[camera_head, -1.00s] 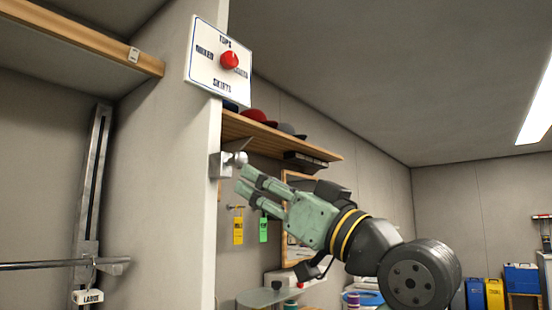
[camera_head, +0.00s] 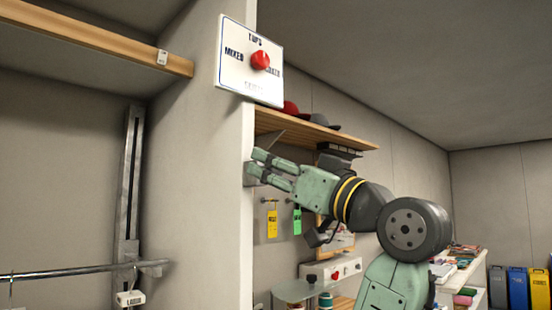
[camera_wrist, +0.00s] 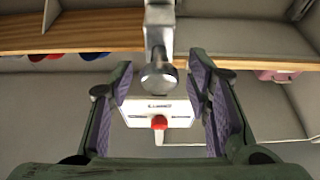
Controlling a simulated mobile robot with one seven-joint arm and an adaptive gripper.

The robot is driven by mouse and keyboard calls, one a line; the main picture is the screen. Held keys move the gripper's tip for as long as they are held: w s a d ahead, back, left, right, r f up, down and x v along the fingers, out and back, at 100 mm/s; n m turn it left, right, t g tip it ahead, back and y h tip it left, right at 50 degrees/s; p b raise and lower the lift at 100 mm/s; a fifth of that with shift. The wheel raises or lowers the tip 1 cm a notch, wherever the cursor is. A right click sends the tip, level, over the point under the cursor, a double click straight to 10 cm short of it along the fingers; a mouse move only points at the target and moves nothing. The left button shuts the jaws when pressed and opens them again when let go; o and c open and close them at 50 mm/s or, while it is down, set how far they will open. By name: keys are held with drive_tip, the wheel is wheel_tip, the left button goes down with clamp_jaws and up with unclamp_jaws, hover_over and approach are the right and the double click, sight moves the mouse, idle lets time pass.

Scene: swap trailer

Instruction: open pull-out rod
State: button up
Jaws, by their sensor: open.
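The pull-out rod is a metal bar with a round knob end (camera_wrist: 158,76), seen in the wrist view at upper middle. My gripper (camera_wrist: 161,66) is open, with one purple-padded finger on each side of the knob. Gaps show on both sides, so the fingers appear not to touch it. In the head view my gripper (camera_head: 256,164) is at the edge of the grey wall panel, below the dial sign. There the fingers hide the knob, and only a bit of its bracket (camera_head: 249,174) shows.
A white sign with a red dial (camera_head: 260,60) is on the panel above my gripper. A wooden shelf with caps (camera_head: 310,128) runs behind it. Yellow and green tags (camera_head: 272,223) hang below. A metal hanging rail (camera_head: 80,271) is at the left.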

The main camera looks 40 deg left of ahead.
drive_tip(key=shift+a, duration=0.1)
drive_tip(key=shift+c, duration=0.4)
clamp_jaws()
idle(0.5)
